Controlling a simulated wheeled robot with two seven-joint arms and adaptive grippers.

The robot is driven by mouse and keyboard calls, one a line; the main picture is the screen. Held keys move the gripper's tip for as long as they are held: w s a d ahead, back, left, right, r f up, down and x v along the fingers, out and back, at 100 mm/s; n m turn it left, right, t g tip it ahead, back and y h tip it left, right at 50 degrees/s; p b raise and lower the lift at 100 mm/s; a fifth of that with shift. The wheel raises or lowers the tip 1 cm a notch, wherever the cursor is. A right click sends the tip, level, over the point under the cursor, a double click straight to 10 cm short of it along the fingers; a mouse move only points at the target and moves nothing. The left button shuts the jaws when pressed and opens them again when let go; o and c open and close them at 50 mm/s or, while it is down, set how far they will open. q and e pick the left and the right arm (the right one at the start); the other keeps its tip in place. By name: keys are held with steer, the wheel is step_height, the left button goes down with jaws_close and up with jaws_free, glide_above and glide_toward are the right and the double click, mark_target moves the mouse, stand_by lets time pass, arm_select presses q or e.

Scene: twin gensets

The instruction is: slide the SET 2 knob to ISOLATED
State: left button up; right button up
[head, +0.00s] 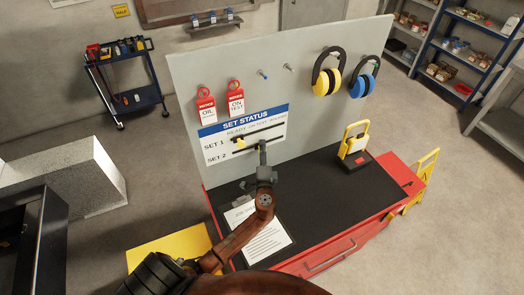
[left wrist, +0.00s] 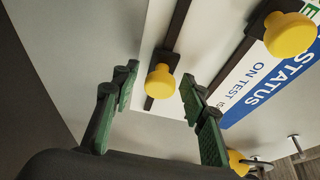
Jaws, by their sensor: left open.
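The SET STATUS panel (head: 243,119) is on the upright grey board, with a SET 1 row above a SET 2 row. The SET 1 yellow knob (head: 240,142) is near the left part of its slot; it also shows in the left wrist view (left wrist: 287,35). The SET 2 knob (left wrist: 160,80) is yellow on a dark slot; in the head view my gripper hides it. My left gripper (head: 262,153) is at the SET 2 row. In the left wrist view its open fingers (left wrist: 158,84) appear either side of the SET 2 knob, with gaps on both sides. The ISOLATED wording is too small to read.
Yellow (head: 328,75) and blue (head: 364,82) ear defenders hang at right. A yellow lamp-like item (head: 353,143) stands on the black bench top (head: 315,190). A paper sheet (head: 262,240) lies below my arm.

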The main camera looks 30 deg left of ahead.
arm_select(q)
steer(key=v, duration=1.2)
stand_by(0.4)
